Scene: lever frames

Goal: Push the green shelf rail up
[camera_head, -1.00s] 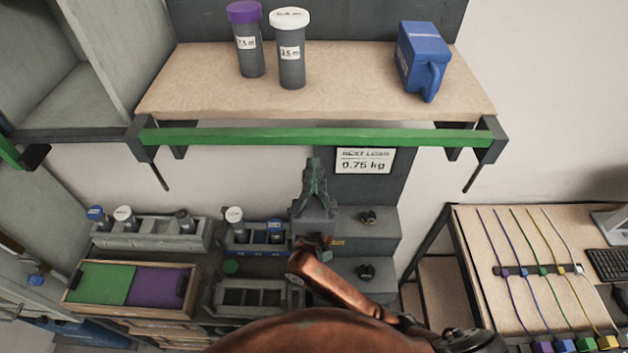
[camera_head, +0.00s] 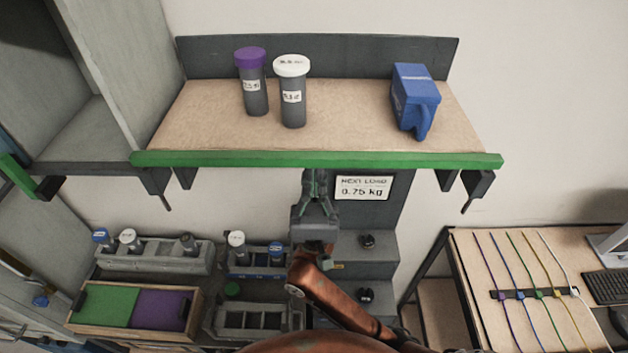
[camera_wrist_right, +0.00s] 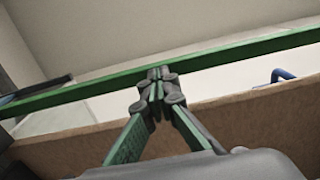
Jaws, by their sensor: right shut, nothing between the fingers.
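The green shelf rail (camera_head: 400,159) runs level along the front edge of the wooden shelf (camera_head: 340,125), close against the board. My right gripper (camera_head: 314,178) is shut and empty, pointing up at the underside of the rail near its middle. Its tips meet the rail's lower edge in the head view. In the right wrist view the shut fingertips (camera_wrist_right: 157,82) overlap the green rail (camera_wrist_right: 230,54); I cannot tell for certain whether they touch. My left gripper is not in view.
On the shelf stand a purple-capped jar (camera_head: 254,90), a white-capped jar (camera_head: 292,95) and a blue container (camera_head: 414,98). A sign (camera_head: 362,188) reading 0.75 kg hangs below. Racks (camera_head: 150,255) and a two-coloured tray (camera_head: 130,303) lie lower left.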

